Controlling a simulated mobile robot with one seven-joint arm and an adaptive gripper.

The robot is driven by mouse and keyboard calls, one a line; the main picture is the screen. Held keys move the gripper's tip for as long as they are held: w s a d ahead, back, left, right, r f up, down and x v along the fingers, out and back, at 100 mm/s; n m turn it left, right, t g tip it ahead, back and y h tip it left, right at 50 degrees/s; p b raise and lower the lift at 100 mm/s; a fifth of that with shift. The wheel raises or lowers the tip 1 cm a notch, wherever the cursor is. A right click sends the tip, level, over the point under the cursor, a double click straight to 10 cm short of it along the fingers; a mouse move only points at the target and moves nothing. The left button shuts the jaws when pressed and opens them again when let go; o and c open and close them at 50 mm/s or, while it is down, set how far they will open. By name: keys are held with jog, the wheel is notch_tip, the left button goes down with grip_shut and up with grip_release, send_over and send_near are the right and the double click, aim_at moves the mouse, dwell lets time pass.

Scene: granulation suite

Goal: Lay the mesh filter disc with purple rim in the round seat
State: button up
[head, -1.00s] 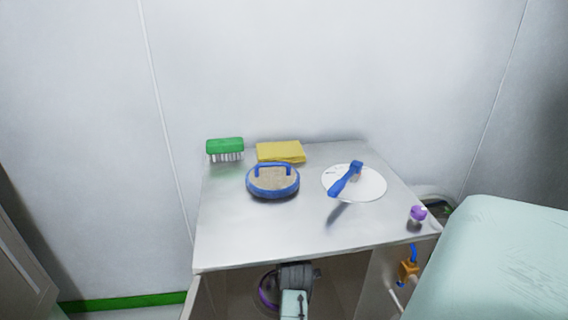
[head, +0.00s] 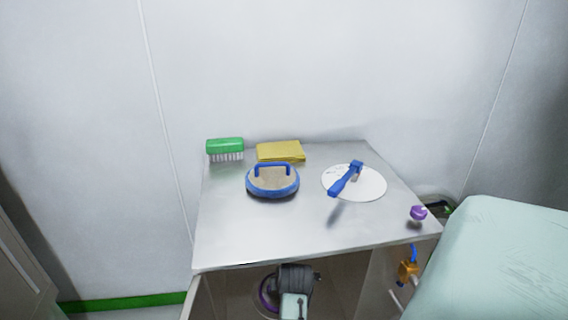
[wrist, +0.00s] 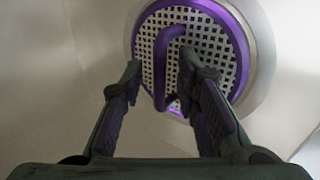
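The mesh filter disc with purple rim (wrist: 207,66) fills the upper middle of the wrist view, with a purple loop handle across its square-holed mesh. A plain grey metal ring, apparently the round seat (wrist: 262,62), surrounds the rim. The disc appears to lie within it, but I cannot tell whether it is flat all round. My gripper (wrist: 160,72) is open, its fingers either side of the handle with gaps showing. In the head view, part of the purple rim (head: 266,291) shows below the tabletop, mostly hidden behind my arm.
The metal table (head: 250,235) carries a green brush (head: 225,147), a yellow cloth (head: 280,150), a blue-rimmed disc (head: 272,184) and a white disc (head: 367,187) with a blue handle. A purple knob (head: 418,212) is at right. Side panels flank the space below.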

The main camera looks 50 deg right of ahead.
jog(key=shift+r, duration=0.4)
jog(key=v, duration=0.4)
jog(key=shift+s+a+r, duration=0.1)
jog(key=shift+r, duration=0.15)
jog(key=s+a+b, duration=0.1)
jog(key=s+a, duration=0.6)
jog(key=s, duration=0.2)
jog(key=shift+s+a+b, duration=0.25)
jog(key=shift+a+b, duration=0.1)
jog(key=shift+a, duration=0.05)
